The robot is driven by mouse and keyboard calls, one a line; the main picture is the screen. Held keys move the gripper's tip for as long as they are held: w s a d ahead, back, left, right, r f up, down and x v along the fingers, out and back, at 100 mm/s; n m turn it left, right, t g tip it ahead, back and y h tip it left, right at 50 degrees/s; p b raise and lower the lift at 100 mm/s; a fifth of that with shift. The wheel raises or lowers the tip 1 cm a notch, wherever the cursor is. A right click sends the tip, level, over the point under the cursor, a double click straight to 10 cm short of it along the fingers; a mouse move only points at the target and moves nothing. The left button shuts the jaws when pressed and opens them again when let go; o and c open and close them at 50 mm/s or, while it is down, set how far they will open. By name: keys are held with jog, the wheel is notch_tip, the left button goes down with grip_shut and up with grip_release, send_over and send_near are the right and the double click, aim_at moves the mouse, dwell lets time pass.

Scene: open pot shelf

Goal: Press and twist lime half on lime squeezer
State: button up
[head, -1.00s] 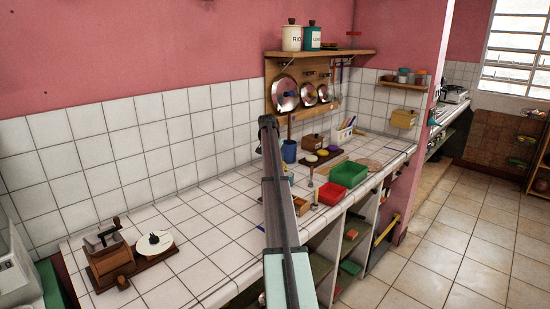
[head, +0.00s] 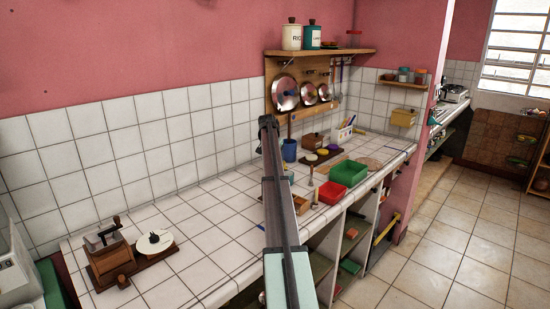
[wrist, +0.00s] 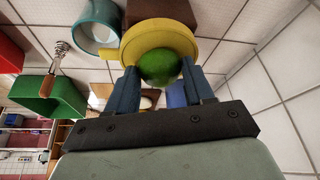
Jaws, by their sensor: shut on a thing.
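In the wrist view my gripper (wrist: 161,84) has two blue fingers, one on each side of a rounded green lime half (wrist: 160,66). It is shut on the lime half. The lime squeezer (wrist: 187,28) is a yellow round dish with a small tab at its left side. The lime half lies within the dish's outline, against its near part. I cannot tell whether it touches the cone, which is hidden behind the lime. In the head view my arm hides the gripper, the lime half and the squeezer.
A green bin (head: 348,171) and a red bin (head: 331,192) are right of my arm. A wooden grinder (head: 109,252) stands at left. The tiled counter (head: 190,215) between is clear.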

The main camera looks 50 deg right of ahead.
jog(key=shift+f, duration=0.2)
jog(key=o, duration=1.1)
jog(key=shift+c, duration=0.2)
jog(key=shift+r, duration=0.35)
jog(key=c, duration=1.1)
jog(key=shift+f, duration=0.1)
jog(key=shift+c, duration=0.2)
